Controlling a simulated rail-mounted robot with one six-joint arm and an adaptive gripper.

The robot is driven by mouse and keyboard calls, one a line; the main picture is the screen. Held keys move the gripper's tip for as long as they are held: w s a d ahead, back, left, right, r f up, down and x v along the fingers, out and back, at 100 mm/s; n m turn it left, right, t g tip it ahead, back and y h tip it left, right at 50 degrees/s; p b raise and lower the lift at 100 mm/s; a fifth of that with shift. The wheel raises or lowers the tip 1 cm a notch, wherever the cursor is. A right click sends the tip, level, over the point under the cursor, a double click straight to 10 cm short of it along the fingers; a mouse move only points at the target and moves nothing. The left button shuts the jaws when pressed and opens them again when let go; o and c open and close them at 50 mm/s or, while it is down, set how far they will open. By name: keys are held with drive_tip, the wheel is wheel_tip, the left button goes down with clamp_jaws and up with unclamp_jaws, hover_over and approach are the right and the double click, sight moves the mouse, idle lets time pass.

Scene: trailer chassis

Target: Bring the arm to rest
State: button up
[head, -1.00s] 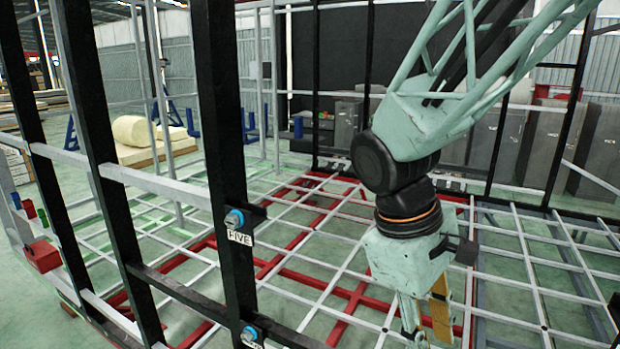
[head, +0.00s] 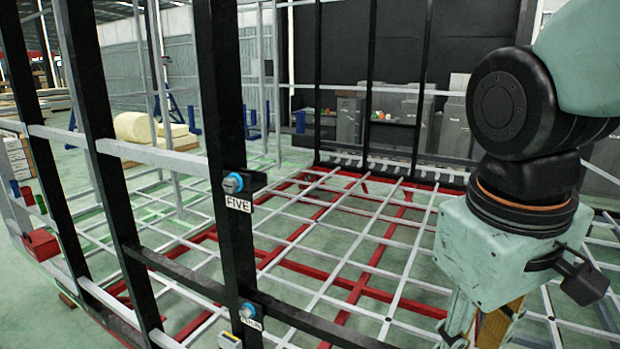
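My gripper (head: 475,335) hangs from my arm's pale green wrist at the lower right of the head view. Only its upper part shows, with one pale finger link and one yellowish one. The fingertips are cut off by the bottom edge, so I cannot tell whether it is open or shut, or whether it holds anything. The wrist is in front of the chassis floor grid (head: 345,270), which is made of red and light grey bars. No contact between the two can be seen.
A black upright post (head: 228,150) stands at the left, bearing a blue-capped fitting (head: 233,183) and a "FIVE" label (head: 238,204). A red box (head: 40,244) sits on the frame at far left. Grey cabinets (head: 455,130) stand behind. The space above the grid's middle is clear.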

drive_tip(key=s+f+m+t+y+b, duration=0.1)
drive_tip(key=s+f+m+t+b, duration=0.1)
drive_tip(key=s+b, duration=0.4)
drive_tip(key=shift+s+a+f+m+b, duration=0.25)
drive_tip(key=shift+a+f+m, duration=0.2)
drive_tip(key=shift+m, duration=0.35)
